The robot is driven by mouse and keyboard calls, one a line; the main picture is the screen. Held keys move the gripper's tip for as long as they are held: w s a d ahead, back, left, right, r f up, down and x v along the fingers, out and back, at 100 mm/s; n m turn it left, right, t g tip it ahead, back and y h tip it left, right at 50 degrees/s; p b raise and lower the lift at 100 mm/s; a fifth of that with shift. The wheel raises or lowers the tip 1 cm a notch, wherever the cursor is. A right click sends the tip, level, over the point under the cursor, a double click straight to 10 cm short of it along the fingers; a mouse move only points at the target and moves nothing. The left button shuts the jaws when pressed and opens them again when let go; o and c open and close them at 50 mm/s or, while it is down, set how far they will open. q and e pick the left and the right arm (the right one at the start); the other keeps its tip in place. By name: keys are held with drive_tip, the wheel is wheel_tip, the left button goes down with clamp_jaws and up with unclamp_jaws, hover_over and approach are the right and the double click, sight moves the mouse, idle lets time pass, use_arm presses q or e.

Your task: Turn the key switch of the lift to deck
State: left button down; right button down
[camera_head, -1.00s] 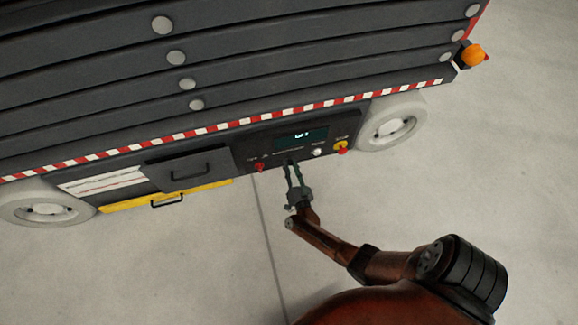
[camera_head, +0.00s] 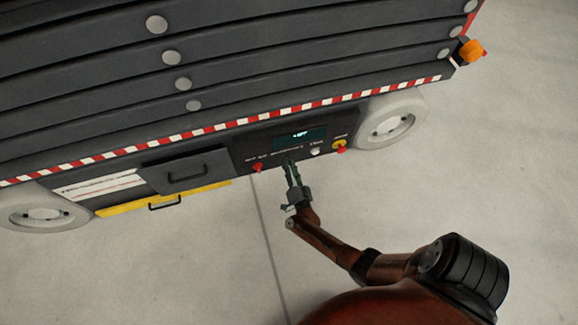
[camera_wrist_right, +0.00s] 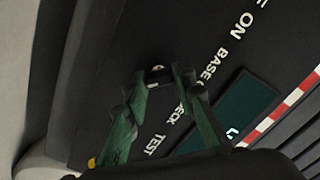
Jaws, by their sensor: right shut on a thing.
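The lift's dark control panel (camera_head: 273,146) faces me low on its side, with a small display (camera_head: 300,136). My right gripper (camera_head: 291,164) reaches up to the panel below the display. In the right wrist view its green fingers (camera_wrist_right: 158,76) are shut on the small key of the key switch (camera_wrist_right: 157,70), most of which the fingertips hide. White lettering around the switch includes BASE and ON; part of DECK shows beside a finger. The key's exact angle cannot be read. My left gripper is not in view.
A red knob (camera_head: 258,167) is left of the gripper; a white button (camera_head: 316,151) and a yellow-and-red stop button (camera_head: 340,146) are to the right. A drawer handle (camera_head: 187,172) and a yellow bar (camera_head: 125,205) lie further left. The grey floor in front is clear.

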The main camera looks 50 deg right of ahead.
drive_tip(key=c, duration=1.8)
unclamp_jaws()
drive_tip(key=shift+a+f, duration=0.1)
drive_tip(key=shift+c, duration=0.2)
drive_tip(key=shift+o, duration=1.2)
drive_tip(key=v, duration=0.7)
drive_tip(key=shift+s, duration=0.2)
drive_tip(key=shift+s, duration=0.1)
